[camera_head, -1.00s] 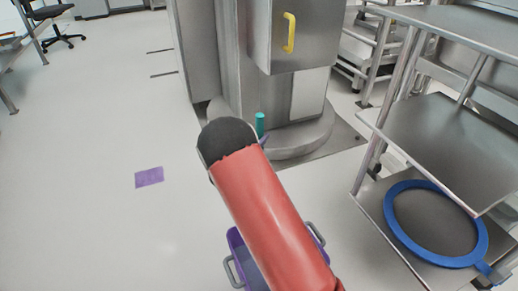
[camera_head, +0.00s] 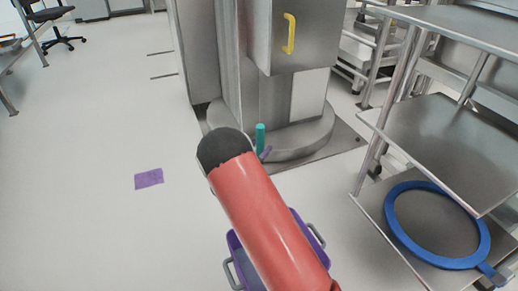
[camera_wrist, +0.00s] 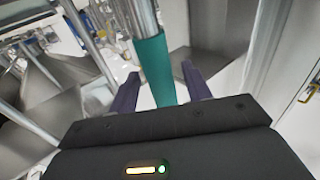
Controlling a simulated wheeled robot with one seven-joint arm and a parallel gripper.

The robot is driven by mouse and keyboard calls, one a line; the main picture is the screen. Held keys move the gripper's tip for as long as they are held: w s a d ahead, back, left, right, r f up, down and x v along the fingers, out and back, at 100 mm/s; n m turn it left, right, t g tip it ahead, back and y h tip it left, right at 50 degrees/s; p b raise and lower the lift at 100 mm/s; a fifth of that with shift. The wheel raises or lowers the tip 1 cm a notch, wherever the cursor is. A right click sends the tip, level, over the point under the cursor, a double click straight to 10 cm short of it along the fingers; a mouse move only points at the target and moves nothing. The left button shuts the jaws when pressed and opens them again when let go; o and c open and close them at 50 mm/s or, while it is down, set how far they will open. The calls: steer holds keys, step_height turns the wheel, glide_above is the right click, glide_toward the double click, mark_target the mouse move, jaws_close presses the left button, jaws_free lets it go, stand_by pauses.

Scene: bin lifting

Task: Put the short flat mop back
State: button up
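The short flat mop shows as a teal handle with a bare metal shaft beyond it. In the head view only the upper end of the teal handle (camera_head: 260,139) stands above my red arm. In the wrist view the handle (camera_wrist: 155,70) runs between the dark purple fingers of my gripper (camera_wrist: 160,72). The fingers are partly closed around it, though narrow gaps show beside it from this angle. One finger also shows in the head view, just right of the handle. The mop head is not in clear view.
A purple bin (camera_head: 235,243) with grey handles is on the floor, partly behind my arm. A steel rack (camera_head: 365,150) stands at right, with a blue ring-shaped item (camera_head: 397,229) on its lower shelf. A purple square (camera_head: 149,179) lies on the open floor at left.

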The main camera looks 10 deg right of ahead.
steer(key=shift+s+a+r, duration=0.1)
steer(key=shift+a, duration=0.05)
steer(key=v, duration=1.1)
step_height(320, 180, up, 11)
steer(key=w+n+y, duration=0.1)
steer(key=w+y, duration=0.2)
steer(key=y, duration=0.5)
steer(key=s+a+r+n+y, duration=0.1)
steer(key=s+r+n+y, duration=0.3)
steer(key=s+r+y, duration=0.4)
steer(key=s+d+n+g+h, duration=0.1)
steer(key=s+d+g, duration=0.1)
steer(key=s, duration=0.7)
steer(key=s+d+r+n+g+h, duration=0.1)
steer(key=s+d+g, duration=0.2)
steer(key=s, duration=0.7)
steer(key=s+d+r+n+g+h, duration=0.1)
steer(key=s+d, duration=0.3)
steer(key=s, duration=0.6)
steer(key=shift+n+g+p, duration=0.4)
steer(key=shift+g+p, duration=0.05)
steer(key=shift+g, duration=0.35)
